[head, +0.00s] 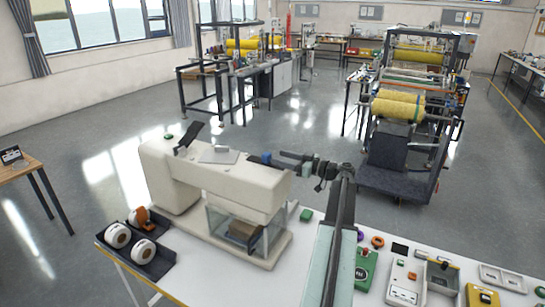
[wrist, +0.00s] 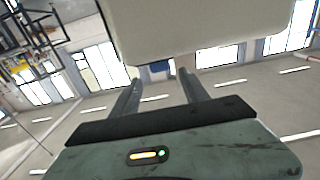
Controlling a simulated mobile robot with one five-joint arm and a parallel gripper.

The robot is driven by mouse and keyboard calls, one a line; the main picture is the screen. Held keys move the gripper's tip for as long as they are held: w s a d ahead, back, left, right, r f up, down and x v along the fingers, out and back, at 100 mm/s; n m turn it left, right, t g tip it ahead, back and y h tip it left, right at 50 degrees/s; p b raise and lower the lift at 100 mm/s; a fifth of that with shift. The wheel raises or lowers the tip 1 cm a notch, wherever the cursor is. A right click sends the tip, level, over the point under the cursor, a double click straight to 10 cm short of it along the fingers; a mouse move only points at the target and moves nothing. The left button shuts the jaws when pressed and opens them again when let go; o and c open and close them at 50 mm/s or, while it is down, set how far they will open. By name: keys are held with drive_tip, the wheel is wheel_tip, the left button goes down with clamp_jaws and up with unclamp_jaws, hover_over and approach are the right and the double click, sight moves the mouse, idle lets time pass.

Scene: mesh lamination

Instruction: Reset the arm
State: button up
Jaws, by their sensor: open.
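My arm reaches up from the bottom of the head view and bends left at its wrist. My gripper (head: 278,157) is at the right end of a cream benchtop machine (head: 215,185), level with its upper arm. In the wrist view my gripper (wrist: 159,78) has its two dark fingers apart, with nothing visibly held between them. A small blue part (wrist: 157,70) shows beyond the fingertips, under the cream machine body (wrist: 200,25). Whether the fingers touch the machine cannot be told.
The white table (head: 285,275) carries a dark tray with white rolls (head: 117,235) at left. At right are a green box (head: 365,268), a white control box (head: 405,283) and a yellow button box (head: 482,296). A roller machine (head: 400,105) stands behind; open floor lies between.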

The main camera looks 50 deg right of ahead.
drive_tip(key=shift+s, duration=0.35)
drive_tip(key=shift+r, duration=0.1)
